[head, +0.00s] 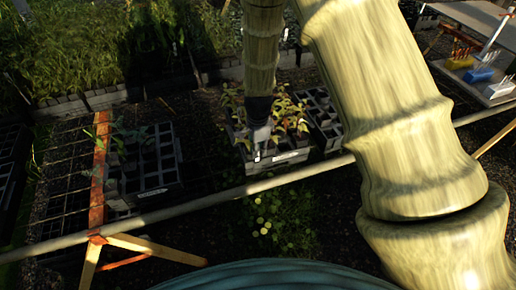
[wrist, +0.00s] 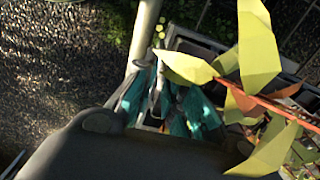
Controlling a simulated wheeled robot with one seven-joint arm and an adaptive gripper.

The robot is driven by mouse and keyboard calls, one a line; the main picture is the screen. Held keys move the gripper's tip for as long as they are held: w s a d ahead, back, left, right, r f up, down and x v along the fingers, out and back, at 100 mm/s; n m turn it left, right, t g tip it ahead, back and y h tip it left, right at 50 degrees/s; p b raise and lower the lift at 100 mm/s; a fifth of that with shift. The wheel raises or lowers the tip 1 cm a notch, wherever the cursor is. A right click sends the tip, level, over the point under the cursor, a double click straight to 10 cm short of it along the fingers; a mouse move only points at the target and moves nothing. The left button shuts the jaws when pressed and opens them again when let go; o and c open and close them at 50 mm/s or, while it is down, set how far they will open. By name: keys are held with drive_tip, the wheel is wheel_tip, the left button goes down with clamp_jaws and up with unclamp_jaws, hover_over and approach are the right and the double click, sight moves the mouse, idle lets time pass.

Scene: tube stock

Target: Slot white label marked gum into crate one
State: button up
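My gripper (head: 260,150) points down at the near left corner of a dark crate (head: 274,164) of reddish-green plants. A small white sliver (head: 257,156) shows at its fingertips; I cannot tell whether this is the gum label. In the wrist view the teal fingers of my gripper (wrist: 168,105) have a pale narrow strip (wrist: 155,92) between them, partly hidden. Whether they grip it is unclear. The plant crate has a white plate (head: 291,156) on its front. Another crate (head: 150,207) at left also has a plate. No writing is readable.
A pale rail (head: 205,204) runs across in front of the crates. An orange-and-wood trestle (head: 98,190) stands at left. Yellow-green leaves (wrist: 255,60) crowd the right of the wrist view. A bench with yellow and blue blocks (head: 479,74) is at the upper right.

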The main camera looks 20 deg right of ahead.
drive_tip(key=shift+o, duration=0.8)
wheel_tip(320, 180, up, 12)
drive_tip(key=shift+f, duration=0.1)
idle(0.7)
drive_tip(key=s+d+f+n, duration=0.1)
drive_tip(key=s+f+n, duration=0.1)
drive_tip(key=s+f, duration=0.35)
drive_tip(key=s+d+f+n, duration=0.2)
drive_tip(key=f, duration=0.6)
drive_tip(key=s+f+n, duration=0.6)
drive_tip(key=s+f, duration=0.2)
drive_tip(key=s, duration=0.6)
drive_tip(key=s+f+n+b, duration=0.1)
drive_tip(key=s+f+n, duration=0.6)
drive_tip(key=s, duration=0.8)
wheel_tip(320, 180, down, 2)
drive_tip(key=shift+f, duration=0.1)
drive_tip(key=shift+d, duration=0.1)
